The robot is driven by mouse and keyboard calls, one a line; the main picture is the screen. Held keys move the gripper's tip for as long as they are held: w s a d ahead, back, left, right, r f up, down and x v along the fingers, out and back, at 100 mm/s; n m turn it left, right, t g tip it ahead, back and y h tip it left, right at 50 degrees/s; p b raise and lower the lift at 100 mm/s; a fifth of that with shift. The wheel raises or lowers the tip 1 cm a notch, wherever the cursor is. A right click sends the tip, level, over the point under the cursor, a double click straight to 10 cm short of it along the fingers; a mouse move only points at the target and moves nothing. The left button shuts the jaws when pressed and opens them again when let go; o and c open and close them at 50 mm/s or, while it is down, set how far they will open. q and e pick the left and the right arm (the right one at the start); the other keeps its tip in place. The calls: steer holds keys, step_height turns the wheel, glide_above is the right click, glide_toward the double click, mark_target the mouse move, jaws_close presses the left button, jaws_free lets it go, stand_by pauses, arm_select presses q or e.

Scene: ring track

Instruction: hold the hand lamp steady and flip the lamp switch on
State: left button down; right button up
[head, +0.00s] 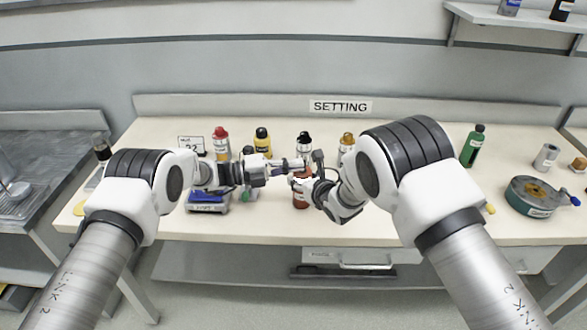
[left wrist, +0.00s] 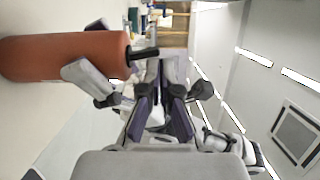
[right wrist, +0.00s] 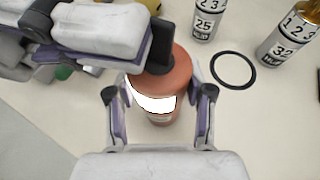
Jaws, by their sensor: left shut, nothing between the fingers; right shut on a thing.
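The hand lamp is an orange-brown cylinder (head: 301,200) with a bright white patch (right wrist: 153,103). My right gripper (right wrist: 160,108) is shut around its body and holds it over the front of the table. In the left wrist view the lamp (left wrist: 70,56) has a thin black stub (left wrist: 143,53) on its end, perhaps the switch. My left gripper (head: 300,165) is shut and empty, coming in from the left. In the right wrist view its dark tip (right wrist: 160,45) overlaps the lamp's top and hides part of it. I cannot tell whether they touch.
Several capped bottles, red (head: 221,140), yellow (head: 262,141) and others, stand behind the grippers. A blue-topped scale (head: 208,202) is left. A black ring (right wrist: 233,70) lies on the table. A green bottle (head: 473,145) and a round tin (head: 530,197) are right.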

arm_select(q)
steer(key=r+v, duration=0.1)
steer(key=v, duration=0.9)
arm_select(e)
steer(key=o, duration=1.4)
arm_select(q)
steer(key=shift+w, duration=0.1)
